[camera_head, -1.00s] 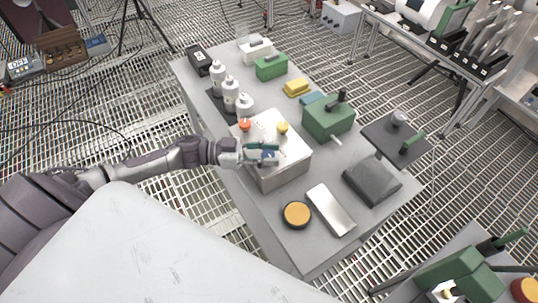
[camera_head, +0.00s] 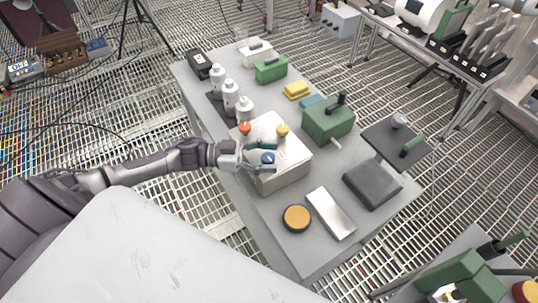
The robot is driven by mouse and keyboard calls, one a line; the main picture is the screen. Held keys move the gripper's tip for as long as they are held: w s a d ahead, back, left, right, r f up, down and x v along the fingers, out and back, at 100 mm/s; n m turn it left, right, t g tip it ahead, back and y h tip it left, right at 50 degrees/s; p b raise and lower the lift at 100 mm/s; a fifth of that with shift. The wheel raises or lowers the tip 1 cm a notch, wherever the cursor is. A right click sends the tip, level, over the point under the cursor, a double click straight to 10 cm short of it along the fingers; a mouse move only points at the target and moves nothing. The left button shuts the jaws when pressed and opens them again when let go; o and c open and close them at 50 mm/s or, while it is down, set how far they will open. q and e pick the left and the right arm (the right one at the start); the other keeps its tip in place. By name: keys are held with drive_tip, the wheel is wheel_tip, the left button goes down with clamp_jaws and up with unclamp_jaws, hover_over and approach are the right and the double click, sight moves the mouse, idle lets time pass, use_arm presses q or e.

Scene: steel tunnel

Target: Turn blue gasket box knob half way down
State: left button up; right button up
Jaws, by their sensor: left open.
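The gasket box (camera_head: 288,178) is a pale metal box near the middle of the grey table. On its top are an orange-red knob (camera_head: 245,128), a yellow knob (camera_head: 282,130) and a blue knob (camera_head: 268,158). My left gripper (camera_head: 270,157) reaches in from the left over the near left part of the box top. Its fingers are open, one on each side of the blue knob. I cannot tell whether they touch the knob. My right gripper is not in view.
White bottles (camera_head: 231,97) stand behind the box. A green box (camera_head: 328,119) is at its right. A round orange-topped tin (camera_head: 297,217), a silver block (camera_head: 330,213) and a dark stand (camera_head: 372,184) are on the table's near part. A white surface (camera_head: 130,250) fills the lower left.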

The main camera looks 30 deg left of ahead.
use_arm(q)
drive_tip(key=v, duration=1.2)
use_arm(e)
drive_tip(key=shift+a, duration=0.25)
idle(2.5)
